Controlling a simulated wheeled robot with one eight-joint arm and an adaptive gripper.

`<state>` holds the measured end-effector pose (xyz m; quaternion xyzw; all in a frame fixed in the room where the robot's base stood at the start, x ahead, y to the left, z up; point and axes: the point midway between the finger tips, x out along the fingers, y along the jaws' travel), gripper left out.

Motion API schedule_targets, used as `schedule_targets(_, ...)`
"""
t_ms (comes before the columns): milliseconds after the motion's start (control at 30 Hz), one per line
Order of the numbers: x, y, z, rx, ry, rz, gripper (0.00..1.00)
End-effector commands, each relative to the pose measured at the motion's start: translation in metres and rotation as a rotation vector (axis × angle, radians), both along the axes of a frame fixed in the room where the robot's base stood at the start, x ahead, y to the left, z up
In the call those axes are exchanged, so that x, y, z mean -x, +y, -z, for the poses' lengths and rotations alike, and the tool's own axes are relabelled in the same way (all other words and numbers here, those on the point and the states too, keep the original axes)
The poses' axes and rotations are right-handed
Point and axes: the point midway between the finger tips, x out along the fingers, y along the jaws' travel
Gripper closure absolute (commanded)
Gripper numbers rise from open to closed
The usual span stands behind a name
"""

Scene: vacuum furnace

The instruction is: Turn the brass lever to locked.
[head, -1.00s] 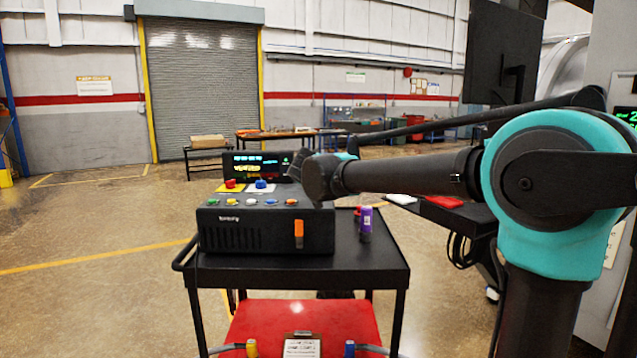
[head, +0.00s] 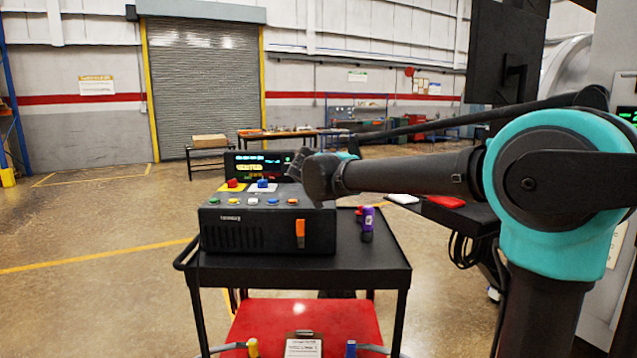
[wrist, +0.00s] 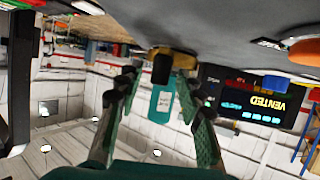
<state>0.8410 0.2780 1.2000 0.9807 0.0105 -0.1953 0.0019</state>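In the wrist view a brass-coloured fitting (wrist: 181,57), which looks like the brass lever's mount, sits on a dark grey surface. A black part and a teal piece with a white label (wrist: 161,104) show at it; I cannot tell whether these belong to the lever. My gripper (wrist: 157,79) is open, its two fingers apart on either side of these parts, with no clear contact. The lever's setting cannot be read. In the head view my arm covers the area at the control box's right end, and the lever cannot be made out there.
A black control box (head: 266,232) with coloured buttons and an orange switch (head: 300,233) stands on a black cart (head: 370,262). A display (wrist: 258,103) reads "VENTED". A purple cylinder (head: 367,222) stands right of the box. Open floor lies to the left.

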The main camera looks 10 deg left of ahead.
Motion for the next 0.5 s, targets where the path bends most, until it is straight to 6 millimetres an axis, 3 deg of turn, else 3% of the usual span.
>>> schedule_targets(167, 0.019, 0.000, -0.008, 0.000, -0.001, -0.003, 0.63)
schedule_targets(500, 0.082, -0.001, -0.033, 0.000, 0.000, -0.003, 0.63)
